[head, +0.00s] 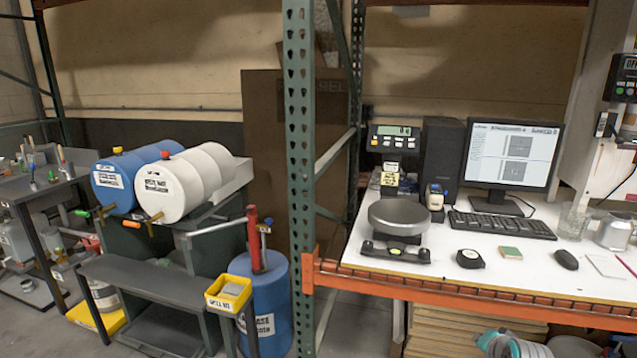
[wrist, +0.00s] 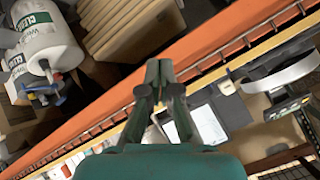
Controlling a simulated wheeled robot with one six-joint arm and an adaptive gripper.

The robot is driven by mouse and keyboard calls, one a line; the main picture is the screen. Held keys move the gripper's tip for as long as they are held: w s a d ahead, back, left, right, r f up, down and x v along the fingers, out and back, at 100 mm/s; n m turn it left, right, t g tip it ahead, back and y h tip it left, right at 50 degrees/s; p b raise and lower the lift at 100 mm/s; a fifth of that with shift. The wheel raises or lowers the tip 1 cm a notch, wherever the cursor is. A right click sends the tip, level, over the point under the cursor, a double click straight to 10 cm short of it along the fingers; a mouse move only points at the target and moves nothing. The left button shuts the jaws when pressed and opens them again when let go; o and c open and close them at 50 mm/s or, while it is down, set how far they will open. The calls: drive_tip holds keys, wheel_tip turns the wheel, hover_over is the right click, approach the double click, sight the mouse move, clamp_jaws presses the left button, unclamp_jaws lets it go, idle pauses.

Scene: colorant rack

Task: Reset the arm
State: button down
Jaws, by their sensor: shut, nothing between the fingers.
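My gripper (wrist: 159,75) shows in the middle of the wrist view, with its two dark fingers together and nothing between them. It points across the orange rack beam (wrist: 205,48), which runs diagonally through that view. I cannot tell whether it touches the beam. In the head view, a teal and grey part of my arm (head: 500,343) shows at the bottom edge, below the beam (head: 480,290) at the front of the white worktop. The fingertips cannot be made out there.
The worktop (head: 440,262) holds a scale (head: 400,217), keyboard (head: 500,225), monitor (head: 512,155) and mouse (head: 566,260). A green rack post (head: 299,150) stands left of it. Blue (head: 117,183) and white (head: 172,190) drums lie further left. Stacked boards (wrist: 125,25) and a white jug (wrist: 42,38) show in the wrist view.

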drive_tip(key=s+a+f+n+t, duration=0.1)
drive_tip(key=s+a+f+n, duration=0.1)
drive_tip(key=s+a+f, duration=0.65)
drive_tip(key=s+a+f+n+t, duration=0.1)
drive_tip(key=s+a+f, duration=0.4)
drive_tip(key=s, duration=0.6)
drive_tip(key=s+a+n+t, duration=0.1)
drive_tip(key=s+a, duration=0.2)
drive_tip(key=s, duration=0.6)
drive_tip(key=s+a+n, duration=0.1)
drive_tip(key=s+a, duration=0.1)
drive_tip(key=s, duration=0.6)
drive_tip(key=s+a+r+n+t+y, duration=0.1)
drive_tip(key=s+a+r+n, duration=0.1)
drive_tip(key=s+r, duration=0.5)
drive_tip(key=s+a+r+n, duration=0.2)
drive_tip(key=s+r, duration=0.4)
drive_tip(key=s, duration=0.7)
drive_tip(key=shift+r+n+t+y, duration=0.3)
drive_tip(key=shift+r+t+y, duration=0.1)
